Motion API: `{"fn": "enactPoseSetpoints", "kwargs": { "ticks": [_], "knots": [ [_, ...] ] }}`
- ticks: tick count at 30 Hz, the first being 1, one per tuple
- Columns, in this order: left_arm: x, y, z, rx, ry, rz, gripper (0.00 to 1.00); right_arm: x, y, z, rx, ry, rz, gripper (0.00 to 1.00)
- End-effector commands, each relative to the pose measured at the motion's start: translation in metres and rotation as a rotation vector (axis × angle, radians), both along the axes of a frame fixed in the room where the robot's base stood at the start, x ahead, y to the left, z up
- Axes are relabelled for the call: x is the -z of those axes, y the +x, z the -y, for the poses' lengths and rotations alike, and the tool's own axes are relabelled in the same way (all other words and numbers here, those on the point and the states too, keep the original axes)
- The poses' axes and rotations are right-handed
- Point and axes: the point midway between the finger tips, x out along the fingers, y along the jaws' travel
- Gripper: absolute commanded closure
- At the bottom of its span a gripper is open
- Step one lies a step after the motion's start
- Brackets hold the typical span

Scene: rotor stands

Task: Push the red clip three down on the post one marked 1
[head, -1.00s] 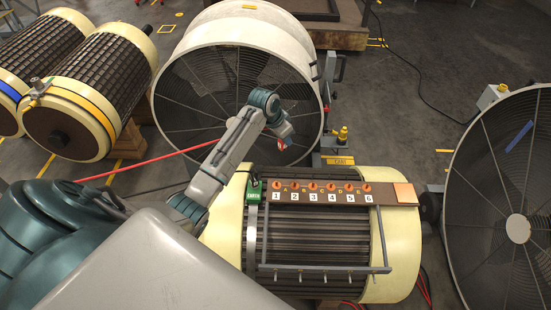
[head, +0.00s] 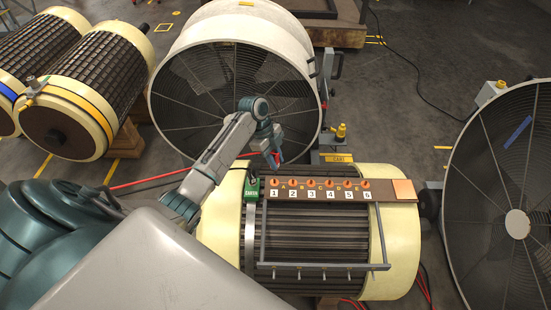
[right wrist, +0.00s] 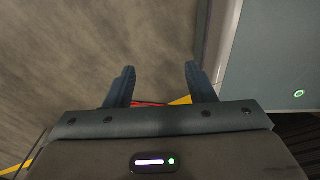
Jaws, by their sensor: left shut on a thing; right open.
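My left gripper (head: 272,158) is shut on the red clip (head: 277,159), which shows only as a small red patch at the fingertips. A red lead (head: 150,180) runs from the left behind my arm. The gripper points downward, just above and behind post one (head: 275,183), an orange-topped post over the label 1 at the left end of the brown board (head: 385,190). In this view clip and post look apart. Any number on the clip is too small to read. My right gripper (right wrist: 160,87) is open and empty in the right wrist view, over the floor.
Several more orange posts stand rightward along the board. A green block (head: 252,190) stands left of post one. A row of small pegs hangs on a grey rail (head: 325,267) in front. A large fan-like drum (head: 235,100) stands behind the gripper.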

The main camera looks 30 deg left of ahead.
Motion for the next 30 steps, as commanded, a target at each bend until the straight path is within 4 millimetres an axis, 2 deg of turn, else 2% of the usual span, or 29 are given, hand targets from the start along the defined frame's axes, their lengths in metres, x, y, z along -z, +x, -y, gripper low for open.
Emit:
{"fn": "enactPoseSetpoints", "kwargs": {
  "ticks": [16, 24, 30],
  "knots": [
    [0.044, 0.0, 0.0, -0.002, 0.001, 0.0, 1.0, 0.04, 0.002, 0.011, -0.004, -0.012, -0.003, 0.5],
    [0.062, 0.0, 0.0, -0.003, 0.001, 0.0, 1.0, 0.047, 0.012, 0.01, -0.005, -0.011, 0.012, 0.5],
    [0.068, 0.0, 0.0, -0.004, 0.001, 0.001, 1.0, 0.05, 0.012, 0.008, -0.004, -0.009, 0.009, 0.5]
  ]
}}
